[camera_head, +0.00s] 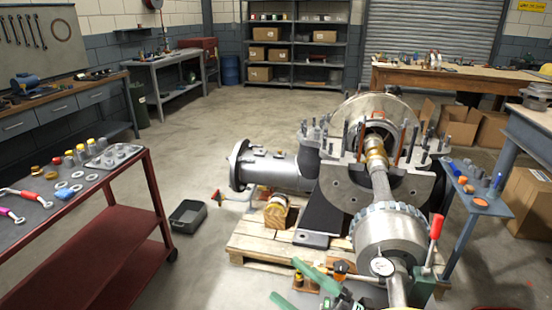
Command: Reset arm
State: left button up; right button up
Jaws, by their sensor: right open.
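My right gripper (285,279) is at the bottom centre of the head view. Its two green fingers stand apart and point up and to the left, with nothing seen held between them. It appears in front of the pallet's near edge, left of the shaft's near end. The split casing (345,188) sits open on a wooden pallet (258,238), with its long shaft (381,190) exposed. A dial gauge (382,267) and a red-handled lever (435,228) show near the shaft's near end. My left gripper is not in view.
A red cart (85,262) with small parts stands at the left. A dark bin (188,215) is on the floor beside it. A small blue stand (480,200) holds parts right of the casing. Open floor lies between cart and pallet.

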jog(key=d+f+m+t+h+p, duration=0.1)
jog(key=d+f+m+t+h, duration=0.3)
jog(key=d+f+m+h, duration=0.5)
jog(key=s+d+f+m+g+h+p, duration=0.1)
jog(key=s+d+f+m+g+h, duration=0.1)
jog(key=s+f+m, duration=0.5)
jog(key=s+d+f+m+g+h, duration=0.2)
jog(key=s+f+m+g+h, duration=0.2)
jog(key=s+f, duration=0.5)
jog(key=m, duration=0.2)
jog(key=shift+d+m+g+p, duration=0.25)
jog(key=shift+m+g+p, duration=0.05)
jog(key=shift+m+p, duration=0.1)
